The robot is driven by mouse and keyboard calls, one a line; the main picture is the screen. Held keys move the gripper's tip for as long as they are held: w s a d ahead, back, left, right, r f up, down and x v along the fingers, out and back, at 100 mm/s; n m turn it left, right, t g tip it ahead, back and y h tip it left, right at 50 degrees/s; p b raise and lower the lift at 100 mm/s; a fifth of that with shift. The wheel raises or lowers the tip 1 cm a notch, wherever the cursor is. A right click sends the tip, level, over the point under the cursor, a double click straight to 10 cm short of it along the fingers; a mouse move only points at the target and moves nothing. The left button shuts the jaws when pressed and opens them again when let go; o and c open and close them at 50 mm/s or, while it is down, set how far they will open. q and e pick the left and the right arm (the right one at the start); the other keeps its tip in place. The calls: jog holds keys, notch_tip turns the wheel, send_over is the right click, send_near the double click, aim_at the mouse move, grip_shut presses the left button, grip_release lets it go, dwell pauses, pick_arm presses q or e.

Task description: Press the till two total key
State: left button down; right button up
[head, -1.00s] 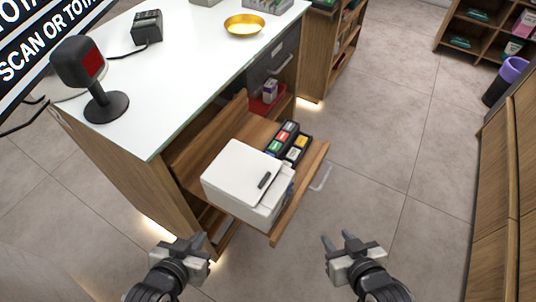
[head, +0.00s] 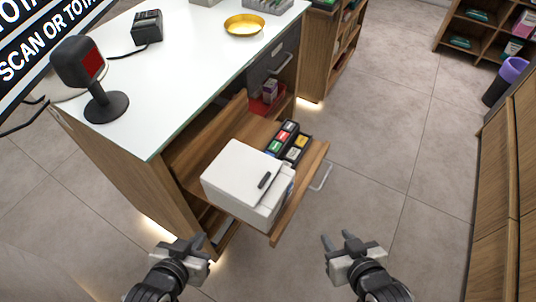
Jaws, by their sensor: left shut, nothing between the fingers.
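A large black till screen (head: 50,40) cuts the upper left corner, with white text reading "SCAN OR TOT…". A black box of several small coloured blocks (head: 289,142), green, red, white and yellow, sits on the pulled-out wooden shelf (head: 302,188) behind a white machine (head: 240,180). No label for a total key can be read, and I cannot tell if these blocks are keys. My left gripper (head: 196,243) is shut and empty, low in front of the counter. My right gripper (head: 337,241) is empty over the floor, right of the shelf. Neither touches anything.
A scanner on a round stand (head: 107,107), a small black device (head: 147,27) and a gold dish (head: 244,25) stand on the white counter (head: 175,75). A red tray (head: 266,104) lies at the shelf's back. The floor (head: 380,140) on the right is clear.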

grip_shut()
dwell(1.7)
